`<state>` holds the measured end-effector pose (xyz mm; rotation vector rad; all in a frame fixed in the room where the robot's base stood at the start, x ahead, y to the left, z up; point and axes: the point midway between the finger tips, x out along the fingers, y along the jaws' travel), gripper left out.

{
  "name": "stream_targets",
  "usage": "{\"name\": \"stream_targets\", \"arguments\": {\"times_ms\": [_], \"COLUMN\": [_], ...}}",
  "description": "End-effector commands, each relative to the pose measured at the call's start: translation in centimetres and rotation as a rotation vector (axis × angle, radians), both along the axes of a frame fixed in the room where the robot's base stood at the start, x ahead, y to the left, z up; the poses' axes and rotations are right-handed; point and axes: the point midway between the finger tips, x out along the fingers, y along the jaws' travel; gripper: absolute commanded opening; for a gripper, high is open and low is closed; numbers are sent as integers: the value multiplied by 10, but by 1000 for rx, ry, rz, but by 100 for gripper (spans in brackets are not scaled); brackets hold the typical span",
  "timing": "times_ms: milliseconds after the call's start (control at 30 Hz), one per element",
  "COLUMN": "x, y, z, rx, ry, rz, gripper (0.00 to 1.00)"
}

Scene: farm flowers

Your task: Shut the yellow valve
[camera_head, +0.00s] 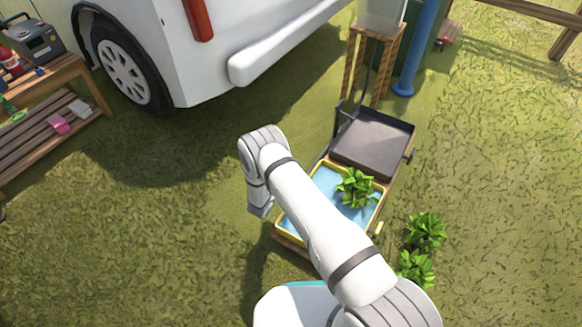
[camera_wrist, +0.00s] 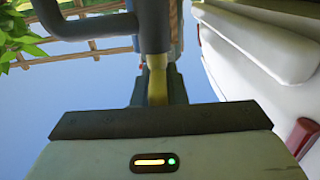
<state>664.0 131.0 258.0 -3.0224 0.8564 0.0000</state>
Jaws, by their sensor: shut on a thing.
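The wrist view shows my gripper (camera_wrist: 158,90) with its two dark fingers close together. They are shut on a narrow yellow piece, which looks like the valve's lever (camera_wrist: 157,84). A dark, bent bar (camera_wrist: 90,25) crosses the top left of this view, close to the fingers. The rest of the valve is largely hidden, so I cannot tell its angle. In the head view my arm bends down left of the yellow-rimmed blue tray. The jaws and the held yellow piece cannot be made out there.
The yellow-rimmed tray (camera_head: 327,177) holds a leafy plant (camera_head: 356,187). A dark tray (camera_head: 374,138) stands behind it. More plants (camera_head: 425,231) grow at right. A blue pipe (camera_head: 419,45) and a white vehicle (camera_head: 215,75) stand behind. A wooden bench (camera_head: 45,135) is at left. Grass lies open between.

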Motion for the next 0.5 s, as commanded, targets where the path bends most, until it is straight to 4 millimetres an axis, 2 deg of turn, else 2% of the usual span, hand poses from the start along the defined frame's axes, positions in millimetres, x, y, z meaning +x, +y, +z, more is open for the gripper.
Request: {"name": "stream_targets", "arguments": {"times_ms": [500], "x": [1], "y": [-2], "z": [0], "rx": [2], "ry": [-1], "rz": [-50], "gripper": [0]}}
